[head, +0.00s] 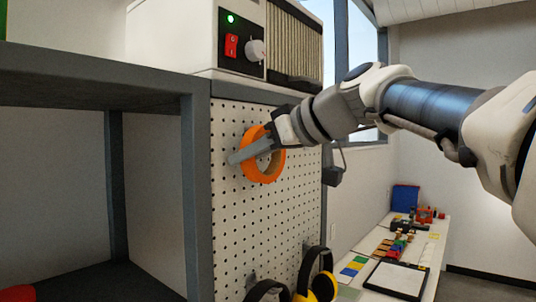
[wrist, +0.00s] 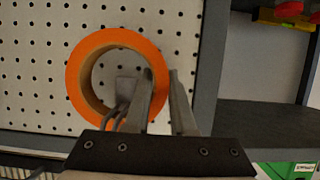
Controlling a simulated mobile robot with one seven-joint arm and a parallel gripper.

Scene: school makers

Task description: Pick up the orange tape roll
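The orange tape roll (head: 267,171) is a thick ring at the white pegboard, its flat face towards the board. It also shows in the wrist view (wrist: 85,78), with a grey peg-like piece (wrist: 125,88) inside its hole. My gripper (head: 238,157) reaches it from the upper right in the head view. In the wrist view its two fingers (wrist: 160,85) are close together on either side of the ring's right wall, one inside the hole and one outside. They look shut on that wall. I cannot tell whether the roll is clear of the peg.
The pegboard (head: 235,215) is on the side of a grey-framed bench (head: 196,200). A machine with a red switch (head: 231,46) stands above. Yellow and black ear muffs (head: 324,286) hang below the roll. A white table (head: 345,277) with small parts stands at the right rear.

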